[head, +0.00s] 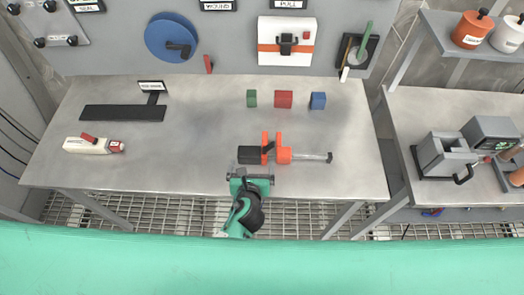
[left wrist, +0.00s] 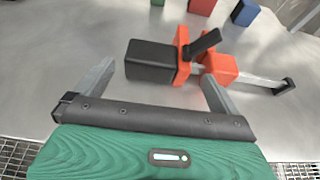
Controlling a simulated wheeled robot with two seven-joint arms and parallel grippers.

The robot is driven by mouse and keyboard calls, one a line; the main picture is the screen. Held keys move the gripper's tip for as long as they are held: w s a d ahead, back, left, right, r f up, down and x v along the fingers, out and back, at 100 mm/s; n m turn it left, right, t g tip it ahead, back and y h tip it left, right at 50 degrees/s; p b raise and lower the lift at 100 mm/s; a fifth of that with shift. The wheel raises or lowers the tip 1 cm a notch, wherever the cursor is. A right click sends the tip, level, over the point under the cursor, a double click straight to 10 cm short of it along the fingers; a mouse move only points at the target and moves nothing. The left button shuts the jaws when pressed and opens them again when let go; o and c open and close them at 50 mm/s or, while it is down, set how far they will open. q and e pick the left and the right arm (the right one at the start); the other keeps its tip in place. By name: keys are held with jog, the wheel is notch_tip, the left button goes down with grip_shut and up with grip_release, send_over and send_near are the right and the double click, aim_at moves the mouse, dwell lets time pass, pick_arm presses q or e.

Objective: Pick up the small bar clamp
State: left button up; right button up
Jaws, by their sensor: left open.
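The small bar clamp (head: 283,154) lies on the steel table, with orange jaws, a black handle at its left end and a grey bar reaching right. In the left wrist view the clamp (left wrist: 221,69) lies just beyond my fingers, its black handle (left wrist: 150,61) ahead of the gap between them. My left gripper (head: 250,172) is at the table's front edge, just short of the handle. In the left wrist view the left gripper (left wrist: 154,83) is open and empty, its two grey fingers wide apart. My right gripper is not in view.
Green (head: 252,98), red (head: 284,99) and blue (head: 318,100) blocks stand behind the clamp. A white and red tool (head: 90,145) and a black strip (head: 122,113) lie at the left. The steel table (head: 200,150) is otherwise mostly clear. A second bench (head: 430,105) stands at the right.

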aim_at(253, 150)
pick_arm(q)
jog(key=shift+w+f, duration=0.1)
jog(key=shift+w, duration=0.25)
jog(key=shift+w+p, duration=0.35)
jog(key=shift+w, duration=0.15)
jog(key=p+x, duration=0.1)
jog(key=x, duration=0.2)
jog(key=shift+w+a, duration=0.1)
jog(key=shift+w, duration=0.15)
jog(key=shift+w+f, duration=0.2)
jog(key=shift+w, duration=0.2)
jog(key=shift+r, duration=0.1)
jog(key=c, duration=0.8)
